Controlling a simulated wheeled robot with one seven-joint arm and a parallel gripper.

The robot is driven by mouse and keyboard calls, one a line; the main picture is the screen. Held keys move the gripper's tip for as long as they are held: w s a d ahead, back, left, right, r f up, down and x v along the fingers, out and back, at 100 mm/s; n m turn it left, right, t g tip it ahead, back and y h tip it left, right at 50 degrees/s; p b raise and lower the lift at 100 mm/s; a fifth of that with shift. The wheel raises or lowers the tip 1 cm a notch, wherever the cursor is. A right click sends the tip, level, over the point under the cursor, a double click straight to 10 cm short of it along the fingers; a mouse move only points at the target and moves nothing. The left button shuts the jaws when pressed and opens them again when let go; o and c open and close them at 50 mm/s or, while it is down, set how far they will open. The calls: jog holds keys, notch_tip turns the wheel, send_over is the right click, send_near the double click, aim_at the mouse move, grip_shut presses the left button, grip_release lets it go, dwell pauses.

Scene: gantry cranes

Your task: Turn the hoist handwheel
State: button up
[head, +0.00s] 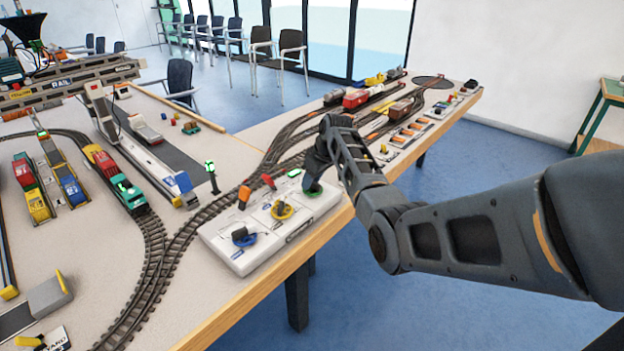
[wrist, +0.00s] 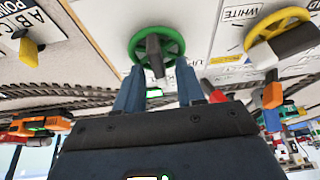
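A white control panel (head: 262,235) at the table's front edge carries a green handwheel (head: 313,190), a yellow handwheel (head: 282,211) and a blue handwheel (head: 243,237). I cannot read which one is the hoist wheel. My gripper (wrist: 159,68) is at the green wheel (wrist: 172,50). Its two blue fingers are apart, one on each side of the wheel's dark grey handle (wrist: 154,56). Whether either finger touches the handle or rim is unclear. In the head view my wrist hides part of the green wheel. The yellow wheel (wrist: 264,30) also shows in the wrist view.
Orange (head: 244,195) and red (head: 268,181) levers stand on the panel's back side. Curved rail tracks (head: 180,238) run close behind it. A green signal post (head: 211,173) and model trains (head: 120,184) stand farther back. Floor (head: 400,310) is free in front.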

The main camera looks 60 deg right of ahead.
aim_at(320, 185)
jog(key=shift+v, duration=3.85)
